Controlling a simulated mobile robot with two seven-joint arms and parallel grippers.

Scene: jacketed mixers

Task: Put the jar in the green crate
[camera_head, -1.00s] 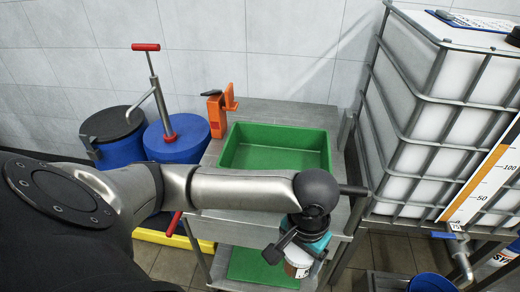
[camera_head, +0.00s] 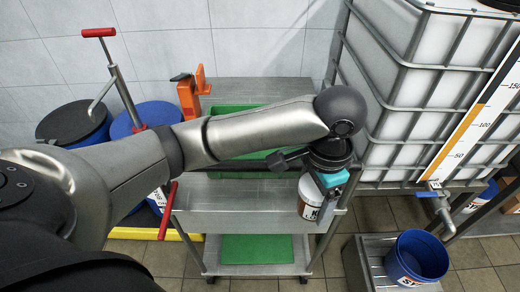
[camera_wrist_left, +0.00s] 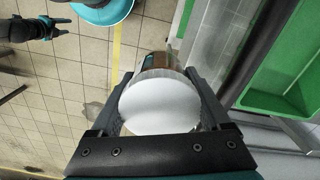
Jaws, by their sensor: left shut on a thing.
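My left gripper (camera_head: 325,180) is shut on the jar (camera_head: 311,200), a small amber jar with a white label. The jar hangs in front of the right part of the steel cart. In the left wrist view the jar's round white lid (camera_wrist_left: 160,105) sits between the two fingers. The green crate (camera_head: 232,109) stands on the cart's top, partly hidden behind my left arm. Its green wall also shows at the right of the left wrist view (camera_wrist_left: 285,98), apart from the jar. My right gripper (camera_wrist_left: 45,28) shows at the upper left there, apparently open and empty.
The steel cart (camera_head: 240,222) has a lower shelf with a green mat (camera_head: 256,249). An orange clamp-like object (camera_head: 189,98) stands left of the crate. Blue drums (camera_head: 150,117) stand at the left. A caged white tank (camera_head: 430,90) closes off the right. A blue bucket (camera_head: 418,258) is at lower right.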

